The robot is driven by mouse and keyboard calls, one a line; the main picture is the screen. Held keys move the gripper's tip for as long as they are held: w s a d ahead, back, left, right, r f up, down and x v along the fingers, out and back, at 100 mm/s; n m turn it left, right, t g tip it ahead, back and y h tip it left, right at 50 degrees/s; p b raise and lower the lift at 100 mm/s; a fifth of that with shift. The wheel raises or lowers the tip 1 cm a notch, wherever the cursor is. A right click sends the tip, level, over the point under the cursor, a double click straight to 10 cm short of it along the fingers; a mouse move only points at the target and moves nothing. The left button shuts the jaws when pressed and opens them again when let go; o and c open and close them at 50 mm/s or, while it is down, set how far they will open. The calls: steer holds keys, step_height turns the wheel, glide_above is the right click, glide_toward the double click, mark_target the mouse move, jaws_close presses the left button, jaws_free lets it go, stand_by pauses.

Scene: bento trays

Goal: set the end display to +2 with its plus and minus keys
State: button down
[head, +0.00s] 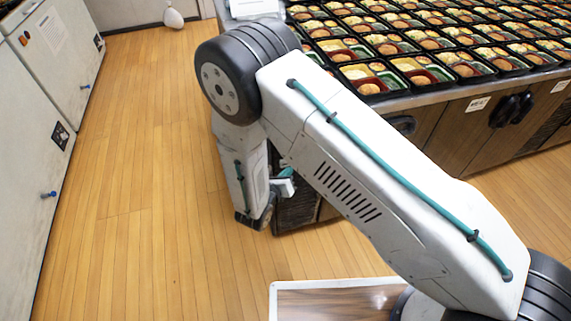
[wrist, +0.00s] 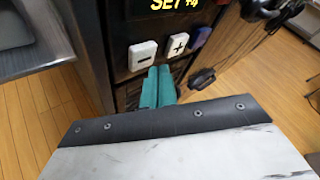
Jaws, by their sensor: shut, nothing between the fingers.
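The end display (wrist: 176,5) is at the top of the wrist view, its upper part cut off by the picture edge. Its yellow characters appear to read SET and +4. Below it are the white minus key (wrist: 143,55) and, to its right, the white plus key (wrist: 178,45). My gripper (wrist: 158,72) has its teal fingers shut and empty, just below and between the two keys. I cannot tell whether the tips touch the panel. In the head view, my gripper (head: 285,181) is beside the counter's end, where the keys are hidden.
A blue key (wrist: 201,38) is right of the plus key. Dark handles (wrist: 203,79) stick out along the counter's side. Many filled bento trays (head: 365,78) cover the counter top. Open wooden floor (head: 130,200) lies to the left, up to white cabinets (head: 35,130).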

steer(key=shift+w, duration=0.1)
steer(key=shift+w+a, duration=0.1)
steer(key=shift+w, duration=0.25)
steer(key=shift+w+a, duration=0.15)
steer(key=shift+w, duration=0.25)
stand_by(0.9)
steer(key=shift+s, duration=0.15)
steer(key=shift+s+d, duration=0.25)
steer(key=shift+s, duration=0.45)
steer(key=shift+s+d, duration=0.25)
steer(key=shift+s, duration=0.55)
steer(key=shift+s+d, duration=0.2)
steer(key=shift+s, duration=0.6)
steer(key=shift+s+d, duration=0.25)
steer(key=shift+s, duration=0.55)
